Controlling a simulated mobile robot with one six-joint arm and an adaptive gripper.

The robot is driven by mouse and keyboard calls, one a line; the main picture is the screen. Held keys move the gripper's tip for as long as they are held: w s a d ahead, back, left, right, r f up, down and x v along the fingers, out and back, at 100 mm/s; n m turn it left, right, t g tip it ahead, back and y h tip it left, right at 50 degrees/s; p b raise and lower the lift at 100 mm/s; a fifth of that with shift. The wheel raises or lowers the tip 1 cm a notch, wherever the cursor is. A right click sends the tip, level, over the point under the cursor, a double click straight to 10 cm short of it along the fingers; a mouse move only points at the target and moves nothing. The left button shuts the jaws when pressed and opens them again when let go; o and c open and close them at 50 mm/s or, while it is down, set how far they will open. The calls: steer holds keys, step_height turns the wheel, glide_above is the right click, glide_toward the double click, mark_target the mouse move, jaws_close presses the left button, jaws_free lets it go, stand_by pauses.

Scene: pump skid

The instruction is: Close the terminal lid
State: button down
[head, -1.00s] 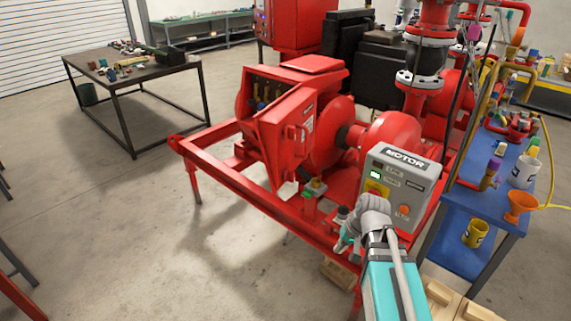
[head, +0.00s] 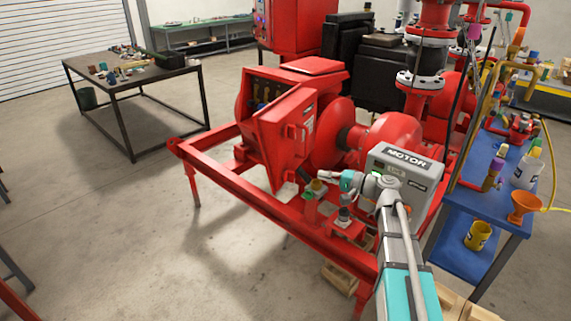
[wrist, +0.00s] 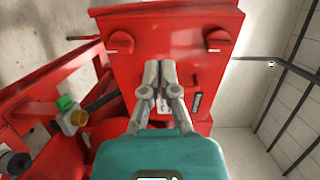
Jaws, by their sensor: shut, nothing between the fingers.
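The red terminal lid (head: 284,135) stands swung open on the front of the red terminal box (head: 252,98) in the head view. Wiring parts show inside the box. In the wrist view the lid (wrist: 205,65) fills the upper middle, with two red knobs or latches on it. My gripper (head: 322,175) is right of and below the lid in the head view. In the wrist view my gripper (wrist: 160,66) is shut and empty, its fingertips in front of the lid face. I cannot tell if they touch it.
A grey motor control box (head: 403,180) stands beside my arm. Small valve fittings (head: 318,187) sit on the red skid frame (head: 225,178) below the lid. A blue cart (head: 462,212) with tools and cups is at right.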

mark_target(278, 160)
steer(key=shift+w+d+r, duration=0.15)
steer(key=shift+w+r, duration=0.1)
steer(key=shift+r, duration=0.1)
steer(key=x, duration=1.4)
steer(key=shift+w+r, duration=0.15)
